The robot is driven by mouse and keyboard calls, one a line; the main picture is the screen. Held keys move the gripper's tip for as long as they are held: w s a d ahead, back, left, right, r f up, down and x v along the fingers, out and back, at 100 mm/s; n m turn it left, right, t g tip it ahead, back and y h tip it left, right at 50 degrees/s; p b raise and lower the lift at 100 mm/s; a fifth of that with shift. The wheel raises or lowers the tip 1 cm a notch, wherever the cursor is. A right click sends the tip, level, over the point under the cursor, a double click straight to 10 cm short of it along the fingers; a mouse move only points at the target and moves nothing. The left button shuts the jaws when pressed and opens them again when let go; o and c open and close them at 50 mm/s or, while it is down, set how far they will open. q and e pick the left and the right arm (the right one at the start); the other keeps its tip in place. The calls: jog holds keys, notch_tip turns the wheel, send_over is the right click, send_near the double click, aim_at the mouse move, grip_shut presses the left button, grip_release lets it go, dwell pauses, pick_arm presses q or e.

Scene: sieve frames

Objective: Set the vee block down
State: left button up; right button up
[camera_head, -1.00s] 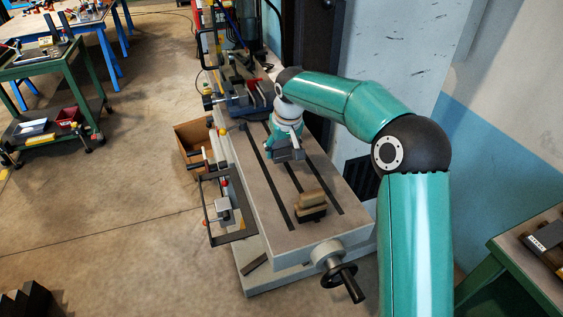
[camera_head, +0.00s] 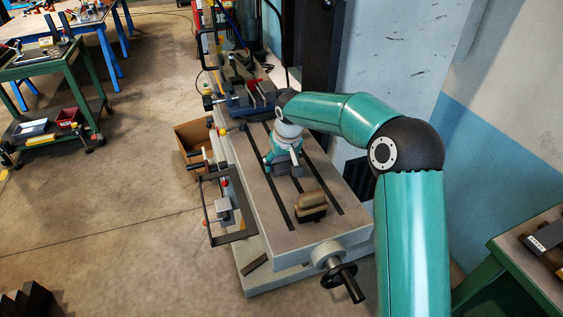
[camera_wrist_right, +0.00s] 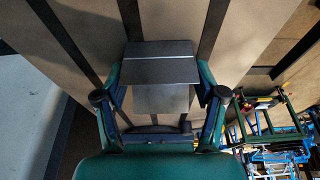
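The vee block, a grey metal block (camera_head: 288,166), is at my right gripper (camera_head: 284,151) over the slotted machine table (camera_head: 262,195). In the right wrist view the block (camera_wrist_right: 160,70) sits between the two green fingers of the gripper (camera_wrist_right: 160,78), which close in on both its sides. Its underside is hidden, so I cannot tell whether it touches the table. My left gripper is not in view.
A tan block on a dark base (camera_head: 311,206) stands on the table's near part. A vise with red parts (camera_head: 256,94) is at the far end. A handwheel (camera_head: 342,276) sticks out in front. A cardboard box (camera_head: 190,140) is at the left.

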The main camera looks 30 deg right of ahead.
jog(key=shift+o, duration=0.8)
jog(key=shift+r, duration=0.1)
jog(key=v, duration=1.2)
